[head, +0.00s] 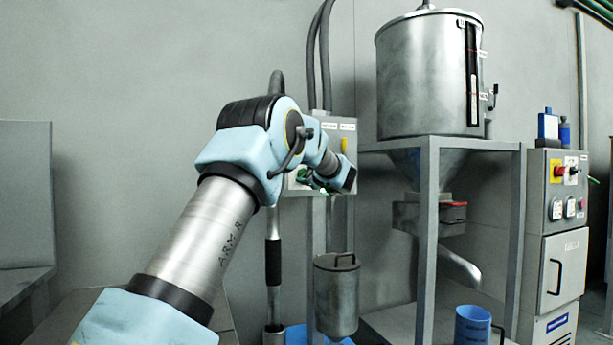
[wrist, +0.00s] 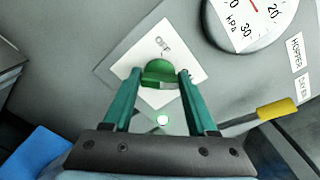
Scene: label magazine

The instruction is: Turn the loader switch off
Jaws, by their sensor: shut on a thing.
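The loader switch (wrist: 160,72) is a green knob on a white plate (wrist: 200,72) in the wrist view. The word OFF is printed on the plate, above the knob in that view. My gripper (wrist: 159,80) has one teal finger on each side of the knob and is shut on it. Which way the knob points is not clear. In the head view my gripper (head: 322,184) is at the front of a grey wall panel (head: 347,130), and my arm hides most of the switch.
A pressure gauge (wrist: 247,14) and a yellow-tipped lever (wrist: 277,109) are right of the switch in the wrist view. A metal hopper (head: 420,75) on a grey frame (head: 430,240) stands right of the panel. A metal can (head: 337,300) hangs below it. A control cabinet (head: 565,245) is far right.

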